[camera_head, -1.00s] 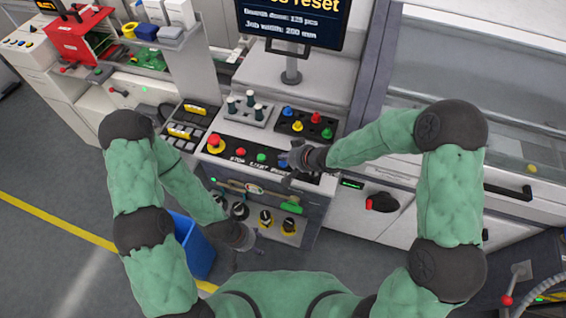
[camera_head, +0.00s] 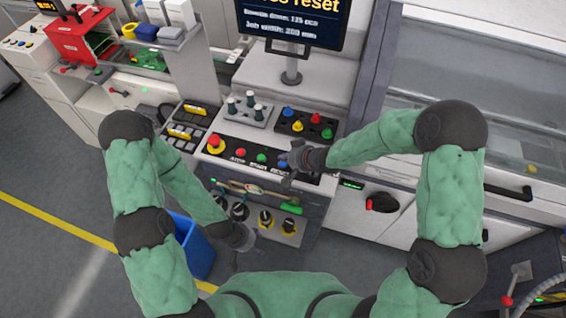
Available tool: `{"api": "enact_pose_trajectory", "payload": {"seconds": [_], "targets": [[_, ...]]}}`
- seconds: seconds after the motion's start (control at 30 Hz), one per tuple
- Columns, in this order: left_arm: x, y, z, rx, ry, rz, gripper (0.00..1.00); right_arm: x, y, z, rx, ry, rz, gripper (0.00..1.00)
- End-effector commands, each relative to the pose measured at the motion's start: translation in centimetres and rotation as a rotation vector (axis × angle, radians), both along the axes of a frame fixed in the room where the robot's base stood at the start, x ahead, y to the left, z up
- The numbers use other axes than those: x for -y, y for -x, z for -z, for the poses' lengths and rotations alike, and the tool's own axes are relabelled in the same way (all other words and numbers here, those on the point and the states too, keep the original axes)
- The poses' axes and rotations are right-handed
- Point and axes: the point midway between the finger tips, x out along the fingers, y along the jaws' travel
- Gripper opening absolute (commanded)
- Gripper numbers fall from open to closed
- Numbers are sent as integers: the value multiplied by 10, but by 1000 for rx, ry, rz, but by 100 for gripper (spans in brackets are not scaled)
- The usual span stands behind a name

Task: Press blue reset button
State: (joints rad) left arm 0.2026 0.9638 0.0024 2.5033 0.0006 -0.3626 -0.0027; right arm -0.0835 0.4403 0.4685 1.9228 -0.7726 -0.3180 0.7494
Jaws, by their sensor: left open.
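The control panel (camera_head: 228,154) carries a red mushroom button (camera_head: 214,141), a red button (camera_head: 240,152), a green button (camera_head: 261,157) and, at the right of the row, the blue reset button (camera_head: 282,164), partly hidden by my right gripper. My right gripper (camera_head: 285,160) is at the blue button, its fingers over or beside it; I cannot tell whether they touch it. Its fingers are too small to tell open from shut. My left gripper (camera_head: 240,255) is open and empty, low in front of the cabinet, away from the panel.
A monitor (camera_head: 292,22) stands behind the panel. Tools hang on the cabinet front below. A blue bin (camera_head: 195,250) stands on the floor near my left arm.

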Motion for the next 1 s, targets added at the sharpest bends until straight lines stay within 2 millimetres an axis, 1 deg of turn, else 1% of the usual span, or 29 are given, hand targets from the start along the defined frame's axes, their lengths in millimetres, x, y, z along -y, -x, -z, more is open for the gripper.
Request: {"api": "enact_pose_trajectory", "payload": {"seconds": [0.3,1.0], "targets": [[0,0,3,0,0,0,62,0,0,8,0,0,0,0],[0,0,4,0,0,0,62,0,0,12,0,0,0,0]]}}
